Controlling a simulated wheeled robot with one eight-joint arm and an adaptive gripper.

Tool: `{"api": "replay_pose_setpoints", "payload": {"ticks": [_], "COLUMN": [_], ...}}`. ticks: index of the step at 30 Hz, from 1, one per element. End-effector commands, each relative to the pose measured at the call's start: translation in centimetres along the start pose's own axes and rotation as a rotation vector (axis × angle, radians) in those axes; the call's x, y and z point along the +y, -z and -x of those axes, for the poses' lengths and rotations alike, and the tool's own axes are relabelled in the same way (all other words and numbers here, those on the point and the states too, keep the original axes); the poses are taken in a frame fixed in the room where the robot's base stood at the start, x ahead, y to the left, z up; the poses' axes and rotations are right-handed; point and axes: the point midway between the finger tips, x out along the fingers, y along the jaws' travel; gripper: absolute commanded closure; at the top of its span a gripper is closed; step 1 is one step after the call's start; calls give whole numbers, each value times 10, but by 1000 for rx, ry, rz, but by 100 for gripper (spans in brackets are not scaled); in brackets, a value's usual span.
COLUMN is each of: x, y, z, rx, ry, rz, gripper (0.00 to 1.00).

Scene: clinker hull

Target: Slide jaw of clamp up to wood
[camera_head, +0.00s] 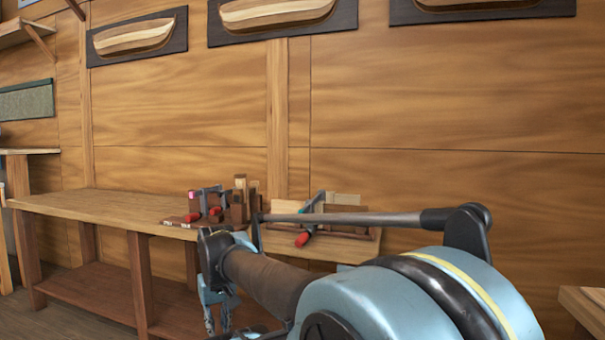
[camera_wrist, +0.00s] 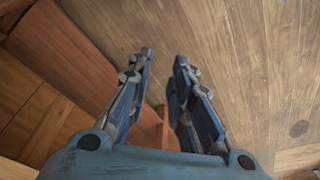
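Clamps with red handles stand among wood blocks on the workbench in the head view. One clamp (camera_head: 207,196) is left of the blocks (camera_head: 240,198). Another clamp (camera_head: 312,220) lies slanted at a tray-like wooden holder on the right, its red handle toward me. The sliding jaws are too small to make out, and my arm hides part of this area. My gripper (camera_head: 217,312) hangs low in front of the bench, pointing down, apart from the clamps. In the wrist view my gripper (camera_wrist: 164,60) has its two fingers apart with nothing between them. No clamp shows there.
The workbench (camera_head: 110,205) has a clear top on the left and a lower shelf (camera_head: 100,290). The wrist view shows reddish wood (camera_wrist: 85,75) at left and the plank floor (camera_wrist: 250,60) at right. Another wooden surface (camera_head: 585,300) is at far right.

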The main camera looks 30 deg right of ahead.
Motion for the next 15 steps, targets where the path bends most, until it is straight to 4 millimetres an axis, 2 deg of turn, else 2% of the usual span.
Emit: {"api": "replay_pose_setpoints", "payload": {"ticks": [1, 8, 15], "x": [5, 46, 111], "y": [16, 93, 169], "z": [15, 90, 161], "rx": [0, 0, 0], "ry": [-5, -35, -66], "rz": [-31, -206, -396], "gripper": [80, 80, 80]}}
